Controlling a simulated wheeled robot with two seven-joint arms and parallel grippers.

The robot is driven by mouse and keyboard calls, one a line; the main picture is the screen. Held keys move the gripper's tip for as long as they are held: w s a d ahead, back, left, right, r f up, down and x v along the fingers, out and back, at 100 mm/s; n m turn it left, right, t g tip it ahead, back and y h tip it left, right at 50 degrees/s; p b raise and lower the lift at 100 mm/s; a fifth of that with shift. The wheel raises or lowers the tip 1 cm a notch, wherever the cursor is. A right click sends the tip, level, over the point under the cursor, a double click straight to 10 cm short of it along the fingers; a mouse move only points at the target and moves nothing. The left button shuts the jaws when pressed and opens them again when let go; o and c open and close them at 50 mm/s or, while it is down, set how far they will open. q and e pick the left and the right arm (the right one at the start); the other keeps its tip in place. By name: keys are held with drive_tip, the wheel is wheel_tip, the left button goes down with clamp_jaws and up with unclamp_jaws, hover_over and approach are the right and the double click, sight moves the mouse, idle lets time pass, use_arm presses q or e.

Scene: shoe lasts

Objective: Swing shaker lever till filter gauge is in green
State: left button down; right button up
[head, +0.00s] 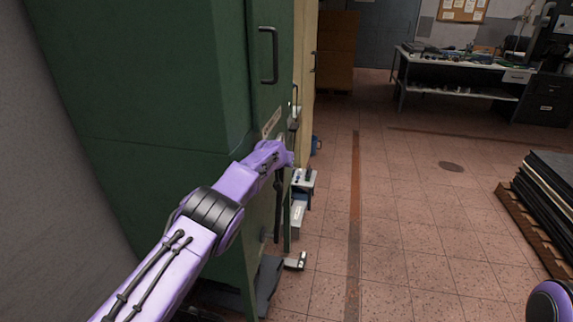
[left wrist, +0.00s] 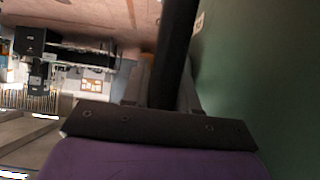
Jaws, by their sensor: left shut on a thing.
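The green cabinet (head: 150,90) stands close on the left of the head view. My left gripper (head: 284,166) is at its front face, below a dark door handle (head: 268,55). In the left wrist view, a thick dark rod, seemingly the shaker lever (left wrist: 174,55), passes between the fingers of the left gripper (left wrist: 162,95), which is shut on it. In the head view a dark bar that looks like the lever (head: 278,208) hangs below the gripper, partly hidden. I cannot make out a filter gauge in either view. My right gripper is not in view.
A small stand with items (head: 303,180) is just beyond the cabinet front. A workbench (head: 460,62) stands at the back right. A stack of dark sheets (head: 550,190) lies on a pallet at right. The tiled floor (head: 400,220) between is clear.

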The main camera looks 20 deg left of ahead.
use_arm(q)
drive_tip(key=shift+r, duration=0.25)
drive_tip(key=c, duration=1)
unclamp_jaws()
drive_tip(key=shift+w, duration=0.1)
drive_tip(key=shift+o, duration=0.2)
drive_tip(key=shift+w+a+f, duration=0.1)
drive_tip(key=shift+w+f, duration=0.05)
drive_tip(key=shift+f, duration=0.15)
drive_tip(key=b+v, duration=0.3)
drive_tip(key=v, duration=0.7)
drive_tip(key=shift+r, duration=0.25)
